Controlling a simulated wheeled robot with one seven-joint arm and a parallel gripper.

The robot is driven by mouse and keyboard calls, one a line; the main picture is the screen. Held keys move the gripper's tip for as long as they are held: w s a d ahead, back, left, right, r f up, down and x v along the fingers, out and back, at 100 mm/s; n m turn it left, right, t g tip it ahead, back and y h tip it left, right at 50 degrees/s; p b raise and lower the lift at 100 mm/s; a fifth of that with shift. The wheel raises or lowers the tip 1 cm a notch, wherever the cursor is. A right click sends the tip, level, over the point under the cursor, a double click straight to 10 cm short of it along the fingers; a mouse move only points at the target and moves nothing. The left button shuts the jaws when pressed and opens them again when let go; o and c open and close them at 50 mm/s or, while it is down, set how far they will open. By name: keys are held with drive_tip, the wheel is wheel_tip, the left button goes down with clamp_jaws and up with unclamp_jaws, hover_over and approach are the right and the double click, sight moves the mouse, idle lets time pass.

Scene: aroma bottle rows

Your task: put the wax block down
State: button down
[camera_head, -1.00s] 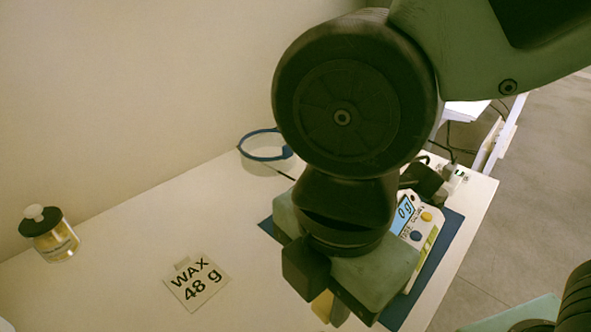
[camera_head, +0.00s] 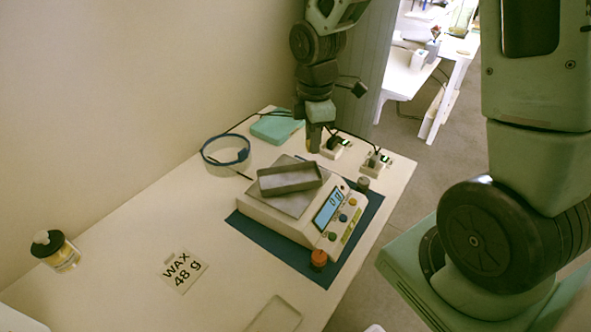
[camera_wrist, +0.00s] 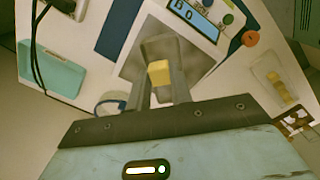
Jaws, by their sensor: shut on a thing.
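My gripper (camera_head: 314,147) is past the far right side of the scale in the head view, above the table's back part. In the wrist view my gripper (camera_wrist: 160,88) is shut on a small yellow wax block (camera_wrist: 158,72), held between the two fingertips. There the block overlaps a grey tray (camera_wrist: 180,52); the gap below it cannot be judged. The grey tray (camera_head: 290,179) sits on the pan of the white scale (camera_head: 285,222), with a lit display. A card (camera_head: 185,271) reads "WAX 48 g".
The scale stands on a blue mat (camera_head: 248,230). A blue-rimmed round dish (camera_head: 226,151), a teal box (camera_head: 276,127) and sockets with cables (camera_head: 375,164) lie around it. A capped jar (camera_head: 58,252) stands at left. Table space around the card is clear.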

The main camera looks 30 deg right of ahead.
sight(311, 178)
wheel_tip(311, 178, down, 8)
drive_tip(key=shift+f+b, duration=0.25)
drive_tip(key=shift+b, duration=0.05)
drive_tip(key=shift+f, duration=0.2)
drive_tip(key=c, duration=1.5)
unclamp_jaws()
drive_tip(key=shift+c, duration=0.2)
drive_tip(key=shift+r, duration=0.1)
